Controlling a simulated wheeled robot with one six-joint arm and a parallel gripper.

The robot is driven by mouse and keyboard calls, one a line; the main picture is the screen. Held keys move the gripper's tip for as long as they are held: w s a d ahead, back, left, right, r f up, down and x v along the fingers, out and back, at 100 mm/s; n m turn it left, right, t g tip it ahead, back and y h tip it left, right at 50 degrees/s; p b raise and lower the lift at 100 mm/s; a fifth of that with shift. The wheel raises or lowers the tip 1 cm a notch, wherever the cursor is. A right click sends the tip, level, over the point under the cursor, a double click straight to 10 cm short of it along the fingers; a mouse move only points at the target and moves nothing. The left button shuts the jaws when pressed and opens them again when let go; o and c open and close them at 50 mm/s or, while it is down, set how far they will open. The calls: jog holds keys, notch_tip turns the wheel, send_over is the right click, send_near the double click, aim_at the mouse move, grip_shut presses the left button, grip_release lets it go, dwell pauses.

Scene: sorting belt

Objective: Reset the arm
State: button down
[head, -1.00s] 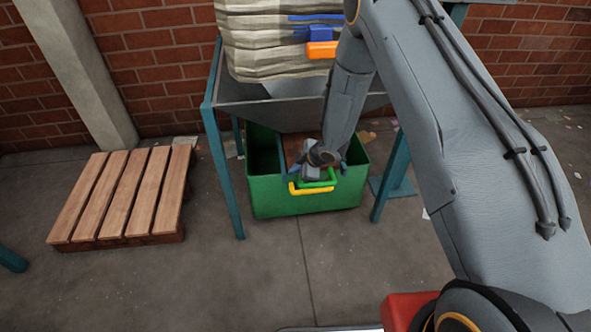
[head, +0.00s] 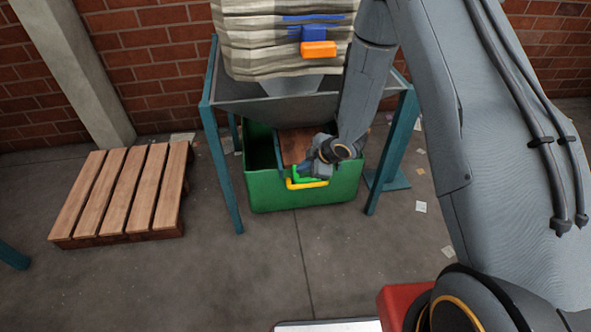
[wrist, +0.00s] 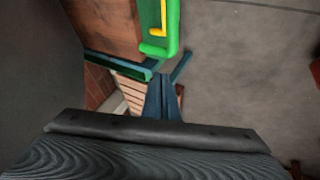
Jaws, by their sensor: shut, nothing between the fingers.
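My gripper (head: 314,167) is over the front part of a green bin (head: 300,196), beside its yellow handle (head: 307,184) with green brackets. In the wrist view my gripper (wrist: 163,80) shows two dark blue fingers pressed together with nothing between them. The green and yellow handle also shows there, just above the fingertips (wrist: 157,30). I cannot tell whether the gripper touches the bin. The arm hides part of the bin's right side.
A hopper frame with teal legs (head: 222,150) stands around the bin. A stained sack-like bulk with an orange block (head: 318,49) is above. A wooden pallet (head: 120,195) lies at left. Open floor (head: 230,280) is in front. Paper scraps lie at right.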

jog(key=shift+v, duration=1)
jog(key=s+d+r+m+h+p, duration=0.35)
jog(key=d+r, duration=0.25)
jog(key=r, duration=0.3)
jog(key=s+d+r+m+h+p, duration=0.2)
jog(key=s+d+r+m, duration=0.25)
jog(key=r, duration=0.55)
jog(key=s+d+r+m+g+p, duration=0.1)
jog(key=s+r+m+g+p, duration=0.1)
jog(key=s+r+m, duration=0.3)
jog(key=s+d+r+m+g+p, duration=0.1)
jog(key=s+r+m+g+p, duration=0.2)
jog(key=s+r, duration=0.8)
jog(key=s+m+p, duration=0.1)
jog(key=s+m, duration=0.1)
jog(key=s, duration=0.4)
jog(key=shift+s+d+r, duration=0.25)
jog(key=shift+d+r, duration=0.05)
jog(key=shift+d, duration=0.05)
